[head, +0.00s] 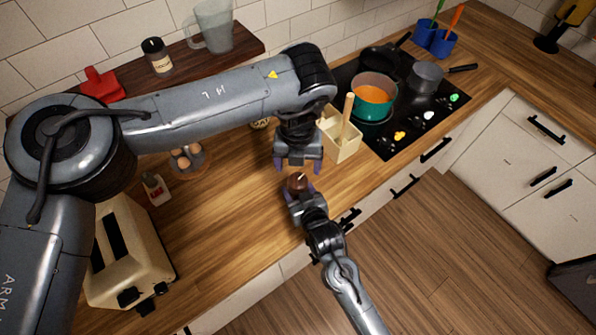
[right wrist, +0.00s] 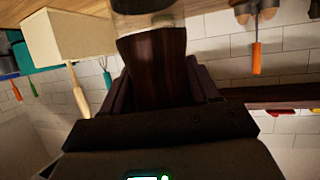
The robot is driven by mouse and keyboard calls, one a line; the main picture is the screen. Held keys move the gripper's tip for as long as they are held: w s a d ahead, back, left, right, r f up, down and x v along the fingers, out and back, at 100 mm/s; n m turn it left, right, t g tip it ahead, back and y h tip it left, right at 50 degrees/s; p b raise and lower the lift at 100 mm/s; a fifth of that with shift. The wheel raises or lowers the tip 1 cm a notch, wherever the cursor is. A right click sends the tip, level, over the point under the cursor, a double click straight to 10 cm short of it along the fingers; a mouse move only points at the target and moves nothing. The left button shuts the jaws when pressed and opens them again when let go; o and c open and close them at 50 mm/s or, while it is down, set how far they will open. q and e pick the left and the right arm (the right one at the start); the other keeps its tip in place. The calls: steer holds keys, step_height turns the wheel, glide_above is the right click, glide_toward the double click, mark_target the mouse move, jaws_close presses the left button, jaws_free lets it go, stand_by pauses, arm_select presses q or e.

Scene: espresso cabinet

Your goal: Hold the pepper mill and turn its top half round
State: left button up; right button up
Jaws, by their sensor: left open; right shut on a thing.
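The pepper mill (head: 297,182) shows in the head view as a small dark brown round top over the front of the counter. My right gripper (head: 301,192) is shut on it from the front edge side. In the right wrist view the mill's dark wooden part (right wrist: 155,62) sits between my right fingers, with a clear, pale-rimmed part (right wrist: 146,14) beyond it at the top of the picture. My left gripper (head: 298,166) is open and points down just behind and above the mill. Whether its fingers touch the mill I cannot tell. The mill's lower part is hidden in the head view.
A wooden utensil box (head: 341,143) stands close on the right, with the stove and a teal pot (head: 372,97) beyond. The counter between toaster and mill is clear.

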arm_select(q)
steer(key=shift+r, duration=2.5)
arm_select(e)
steer(key=shift+r, duration=0.1)
steer(key=o, duration=1.6)
steer(key=shift+o, duration=0.2)
